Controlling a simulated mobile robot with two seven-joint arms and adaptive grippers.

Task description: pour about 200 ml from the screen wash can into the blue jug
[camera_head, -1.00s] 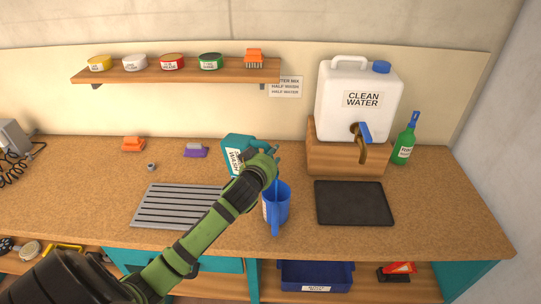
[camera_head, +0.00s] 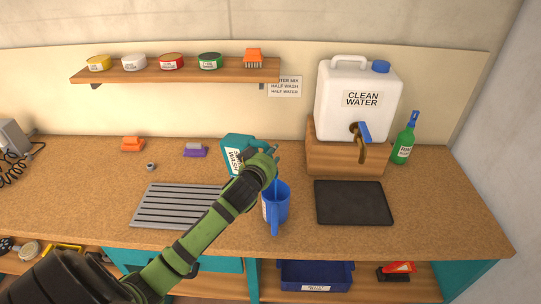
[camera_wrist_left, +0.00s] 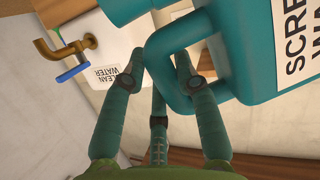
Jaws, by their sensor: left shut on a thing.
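The teal screen wash can (camera_head: 235,146) is tilted on its side above the worktop, its label turned steeply. My left gripper (camera_head: 267,160) is shut on the can's handle; the left wrist view shows the can (camera_wrist_left: 245,45) with its loop handle between my fingers (camera_wrist_left: 184,75). The blue jug (camera_head: 277,204) stands upright on the worktop just below and to the right of my gripper. A thin blue stream (camera_head: 276,185) runs down into the jug's mouth. The liquid level inside cannot be read. My right gripper is not in view.
A black mat (camera_head: 353,203) lies right of the jug, and a slotted grey drain tray (camera_head: 180,206) lies to the left. The clean water container (camera_head: 360,100) with its tap stands on a wooden block (camera_head: 345,158) behind. A green bottle (camera_head: 404,140) stands at the right.

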